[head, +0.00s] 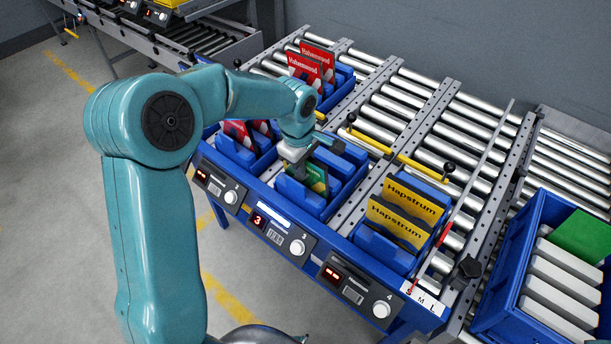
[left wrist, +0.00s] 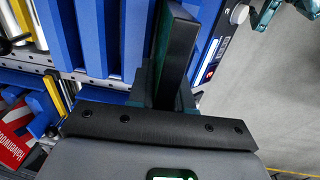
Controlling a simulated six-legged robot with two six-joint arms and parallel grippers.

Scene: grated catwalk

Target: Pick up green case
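A green case (head: 317,181) stands in a blue slotted bin (head: 297,195) behind the panel numbered 3 in the head view, partly hidden by my wrist. My left gripper (head: 306,162) is right above the case, reaching down at it. Whether the fingers are open or closed on the case cannot be told. Another green item (head: 584,236) lies in the blue crate (head: 497,318) at the right. My right gripper is out of view.
Yellow "Hapstrum" cases (head: 407,208) stand in the bin to the right. Red "Halvemond" cases (head: 312,63) stand in a bin farther back, with more red cases (head: 238,131) to the left. The roller conveyor (head: 420,105) behind has bare stretches.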

